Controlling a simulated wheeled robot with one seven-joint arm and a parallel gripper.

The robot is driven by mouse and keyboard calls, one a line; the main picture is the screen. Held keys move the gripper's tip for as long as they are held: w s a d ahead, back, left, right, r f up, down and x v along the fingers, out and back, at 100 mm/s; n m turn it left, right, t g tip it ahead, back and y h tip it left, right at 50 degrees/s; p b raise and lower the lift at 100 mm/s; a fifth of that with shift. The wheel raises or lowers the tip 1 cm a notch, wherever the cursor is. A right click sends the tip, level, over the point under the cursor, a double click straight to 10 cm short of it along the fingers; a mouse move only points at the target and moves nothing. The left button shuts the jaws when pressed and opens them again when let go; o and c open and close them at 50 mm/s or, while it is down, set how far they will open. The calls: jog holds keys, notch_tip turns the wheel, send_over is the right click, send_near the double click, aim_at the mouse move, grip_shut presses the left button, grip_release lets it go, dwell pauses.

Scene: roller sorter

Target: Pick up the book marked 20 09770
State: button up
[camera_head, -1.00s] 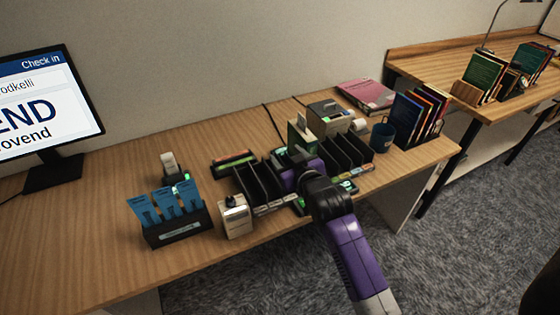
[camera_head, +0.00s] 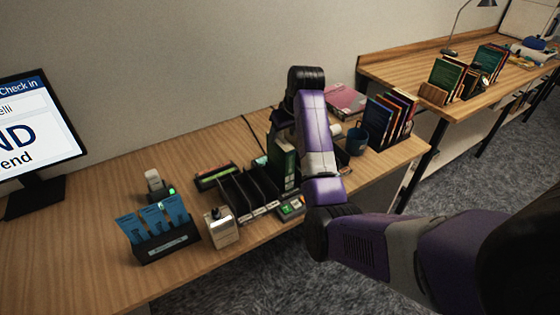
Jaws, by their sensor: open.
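No spine mark is readable at this size, so I cannot tell which book is marked 20 09770. Upright books (camera_head: 385,118) with blue, orange and purple covers stand in a rack at the desk's right end. A pink book (camera_head: 346,99) lies flat behind them. Green and red books (camera_head: 447,74) stand in a holder on the far table, with more green books (camera_head: 490,59) beside them. My arm rises over the middle of the desk. My gripper is hidden behind its links, so I cannot see its fingers or any contact.
Black dividers (camera_head: 250,191) stand mid-desk, beside a dark green upright object (camera_head: 284,163) partly covered by my arm. A blue mug (camera_head: 357,139) is near the rack. The left desk surface is mostly clear.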

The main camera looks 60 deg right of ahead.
aim_at(280, 145)
jog(key=shift+s+a+r+y, duration=0.1)
jog(key=shift+s+r+y, duration=0.1)
jog(key=shift+y, duration=0.1)
jog(key=shift+f, duration=0.2)
jog(key=shift+s+p+x, duration=0.2)
jog(key=shift+p+x, duration=0.65)
jog(key=shift+x, duration=2.85)
grip_shut()
